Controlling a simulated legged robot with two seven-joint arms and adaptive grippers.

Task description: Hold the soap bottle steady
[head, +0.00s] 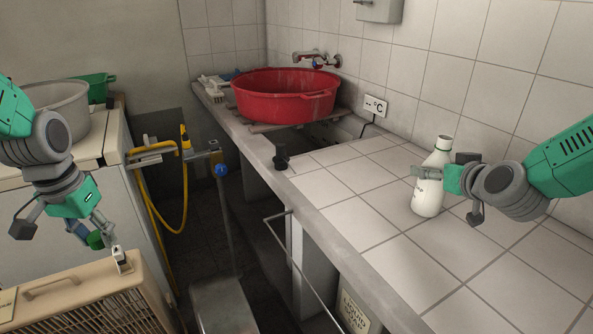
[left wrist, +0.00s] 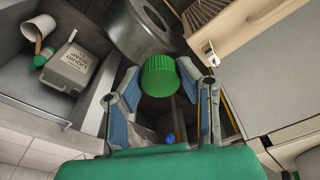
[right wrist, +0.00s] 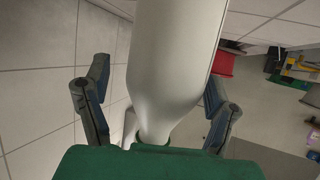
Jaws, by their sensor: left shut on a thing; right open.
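The white soap bottle (head: 428,200) stands upright on the tiled counter in the head view. My right gripper (head: 448,186) is at the bottle with its fingers open. In the right wrist view the bottle (right wrist: 175,60) fills the space between the spread fingers, with a gap on at least the left side. Whether a finger touches it is hard to tell. My left gripper (head: 95,232) is shut on a green cap (left wrist: 159,76), away from the bottle, above the beige slatted crate. The cap also shows small in the head view (head: 95,240).
A red tub (head: 285,108) sits at the counter's far end below a tap. A black fitting (head: 281,157) stands on the counter edge. A beige slatted crate (head: 70,300) is below my left gripper. A grey soap jug (left wrist: 72,68) shows in the left wrist view. The counter's front tiles are clear.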

